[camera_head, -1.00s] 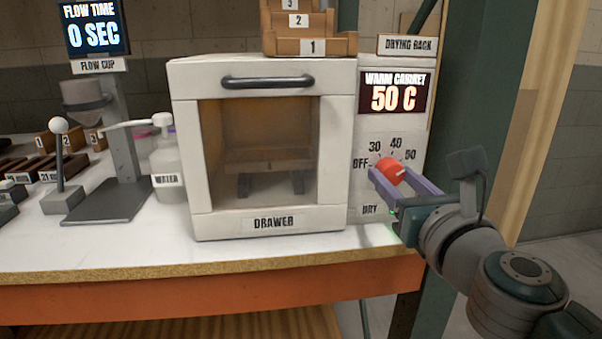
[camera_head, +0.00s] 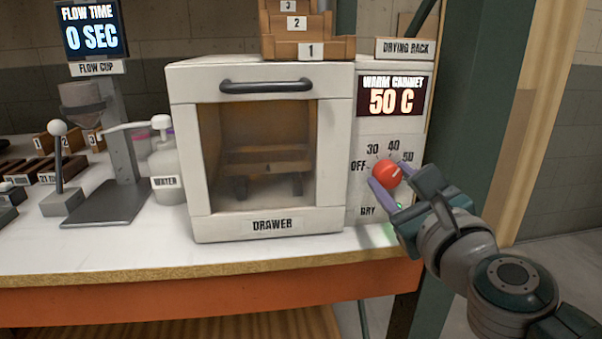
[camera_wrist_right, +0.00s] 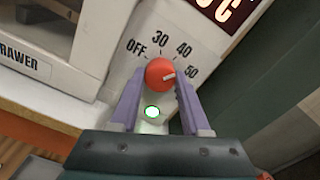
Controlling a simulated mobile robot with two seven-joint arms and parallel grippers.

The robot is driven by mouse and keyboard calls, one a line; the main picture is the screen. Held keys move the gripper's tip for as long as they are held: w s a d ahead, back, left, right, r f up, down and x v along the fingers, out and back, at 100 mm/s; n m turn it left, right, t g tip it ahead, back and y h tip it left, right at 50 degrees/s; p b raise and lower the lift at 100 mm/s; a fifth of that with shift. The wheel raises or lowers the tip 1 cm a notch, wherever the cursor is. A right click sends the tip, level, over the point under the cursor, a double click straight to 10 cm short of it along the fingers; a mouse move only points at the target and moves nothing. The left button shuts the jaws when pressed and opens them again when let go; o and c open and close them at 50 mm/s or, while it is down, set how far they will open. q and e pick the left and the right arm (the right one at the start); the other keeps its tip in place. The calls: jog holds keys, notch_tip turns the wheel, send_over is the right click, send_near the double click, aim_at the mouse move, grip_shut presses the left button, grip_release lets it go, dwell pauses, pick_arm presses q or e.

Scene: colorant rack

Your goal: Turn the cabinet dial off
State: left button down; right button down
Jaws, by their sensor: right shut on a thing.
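The red cabinet dial (camera_head: 387,173) is on the warm cabinet's panel (camera_head: 366,147), with OFF, 30, 40 and 50 marked around it. Its pale pointer line is turned toward the 50 mark. The display (camera_head: 391,97) reads 50 C. My right gripper (camera_head: 390,178) is shut on the dial, one purple finger on each side. The right wrist view also shows the dial (camera_wrist_right: 160,73) between the fingertips (camera_wrist_right: 159,80). A green light (camera_wrist_right: 152,112) glows below the dial. My left gripper is out of view.
The white cabinet's glass door (camera_head: 262,150) with a dark handle is left of the panel. A water bottle (camera_head: 166,170) and the flow cup stand (camera_head: 120,170) are farther left. A green post (camera_head: 470,110) rises close at the right.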

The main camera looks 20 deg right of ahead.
jog(key=n+p, duration=0.1)
jog(key=n, duration=0.4)
jog(key=shift+n, duration=0.3)
jog(key=n+p, duration=0.1)
jog(key=n, duration=0.4)
jog(key=shift+r, duration=0.1)
jog(key=n+p, duration=0.1)
jog(key=n, duration=0.3)
jog(key=shift+p, duration=0.3)
jog(key=n+p, duration=0.1)
jog(key=n, duration=0.2)
jog(key=shift+n+p, duration=0.45)
jog(key=shift+n, duration=1.45)
jog(key=shift+c, duration=1.8)
grip_release()
